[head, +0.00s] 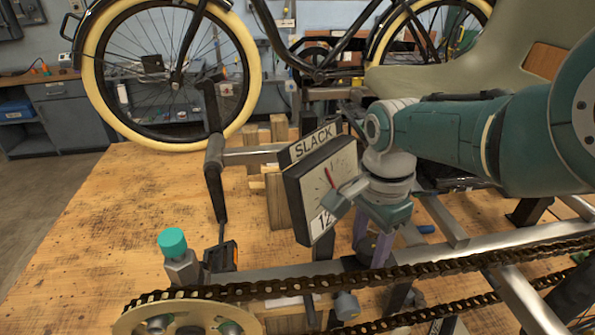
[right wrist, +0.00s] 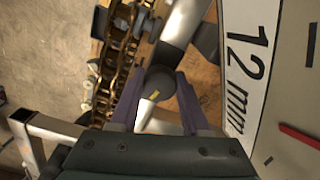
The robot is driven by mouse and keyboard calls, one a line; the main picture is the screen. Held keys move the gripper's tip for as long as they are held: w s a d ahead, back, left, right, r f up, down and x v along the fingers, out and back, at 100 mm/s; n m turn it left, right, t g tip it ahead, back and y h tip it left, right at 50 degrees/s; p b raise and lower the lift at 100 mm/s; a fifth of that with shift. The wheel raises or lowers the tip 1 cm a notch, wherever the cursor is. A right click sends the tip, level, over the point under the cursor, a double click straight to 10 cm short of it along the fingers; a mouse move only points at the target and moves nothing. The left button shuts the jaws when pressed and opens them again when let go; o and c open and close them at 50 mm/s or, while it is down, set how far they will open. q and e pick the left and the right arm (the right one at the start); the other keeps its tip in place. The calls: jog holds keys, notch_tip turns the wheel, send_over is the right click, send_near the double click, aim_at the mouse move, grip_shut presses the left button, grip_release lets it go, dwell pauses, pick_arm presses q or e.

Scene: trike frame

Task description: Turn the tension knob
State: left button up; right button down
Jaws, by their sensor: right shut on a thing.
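The tension knob (right wrist: 158,83) is a dark round knob with a small yellow mark, clearest in the right wrist view. My right gripper (head: 371,248) reaches down behind the slack gauge in the head view. Its purple fingers also show in the right wrist view (right wrist: 157,96), one on each side of the knob, shut on it. The slack gauge (head: 318,180) is a square white dial with a red needle, a "SLACK" sign above and a "12 mm" label below. The chain (head: 250,291) runs along the frame's front. My left gripper is not in view.
A wooden workbench (head: 110,215) carries the metal trike frame, whose bars lie close around my right gripper. A teal-capped post (head: 172,242) and a chainring (head: 180,318) are at front left. A cream-tyred wheel (head: 246,75) stands behind. The bench's left side is clear.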

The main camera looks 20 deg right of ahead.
aim_at(369, 246)
jog(key=shift+r+m, duration=0.1)
jog(key=shift+m, duration=0.2)
jog(key=shift+c, duration=1.9)
grip_release()
notch_tip(369, 246, up, 9)
jog(key=p, duration=0.7)
jog(key=shift+r, duration=0.45)
